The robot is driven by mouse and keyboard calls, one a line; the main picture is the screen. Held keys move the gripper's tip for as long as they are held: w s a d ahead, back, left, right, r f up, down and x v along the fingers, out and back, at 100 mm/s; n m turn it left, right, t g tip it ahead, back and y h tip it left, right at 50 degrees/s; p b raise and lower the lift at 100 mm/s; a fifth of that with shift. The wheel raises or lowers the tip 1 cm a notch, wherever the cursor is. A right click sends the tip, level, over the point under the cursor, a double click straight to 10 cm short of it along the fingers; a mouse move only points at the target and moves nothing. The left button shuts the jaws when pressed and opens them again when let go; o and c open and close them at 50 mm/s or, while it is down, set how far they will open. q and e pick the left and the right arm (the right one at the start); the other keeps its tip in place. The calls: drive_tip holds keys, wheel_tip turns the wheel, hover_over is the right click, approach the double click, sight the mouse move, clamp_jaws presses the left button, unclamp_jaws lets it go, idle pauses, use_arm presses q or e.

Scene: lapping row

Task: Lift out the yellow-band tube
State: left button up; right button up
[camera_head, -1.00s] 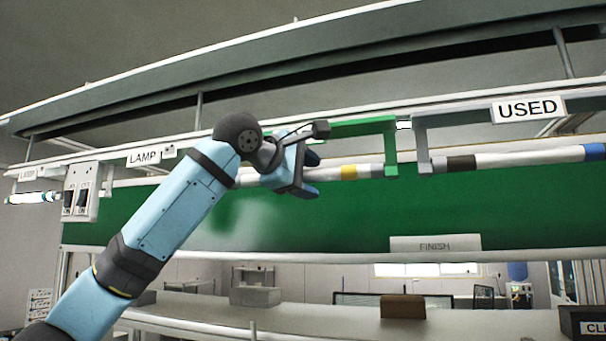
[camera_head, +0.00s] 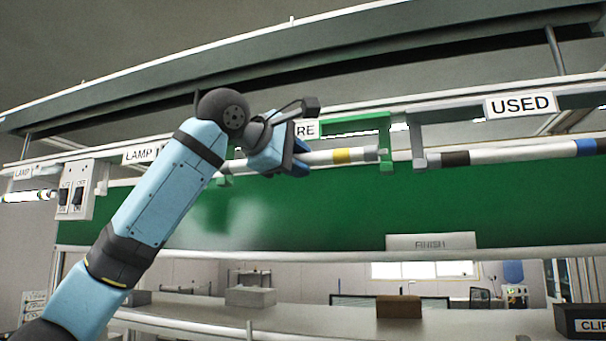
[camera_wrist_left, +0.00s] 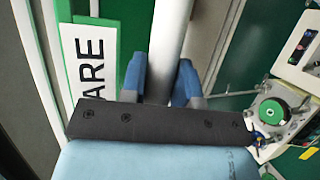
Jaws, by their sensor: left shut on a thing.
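The yellow-band tube (camera_head: 341,156) is a long white tube with a yellow ring and a grey end, lying near level along the green rail. My left gripper (camera_head: 303,153) is shut around it, left of the yellow band. In the left wrist view the tube (camera_wrist_left: 172,35) runs between the blue fingers of the left gripper (camera_wrist_left: 160,82). Its right grey end is beside the green bracket (camera_head: 385,145), a little above the bracket's lower hook. A lower green hook (camera_head: 224,180) shows near the left end, partly behind my arm. My right gripper is out of view.
A grey bracket (camera_head: 418,145) under the USED sign (camera_head: 520,104) holds a tube with black and blue bands (camera_head: 510,153), close to the right. A switch box (camera_head: 77,186) stands left. The green panel (camera_head: 330,215) is behind; a long rail hangs overhead.

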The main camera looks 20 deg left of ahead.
use_arm(q)
drive_tip(key=s+b, duration=0.3)
drive_tip(key=s, duration=1.2)
drive_tip(key=shift+a, duration=0.3)
drive_tip(key=shift+r, duration=0.15)
drive_tip(key=shift+b, duration=0.3)
drive_tip(key=s+b, duration=0.3)
drive_tip(key=s, duration=0.6)
drive_tip(key=shift+a, duration=0.15)
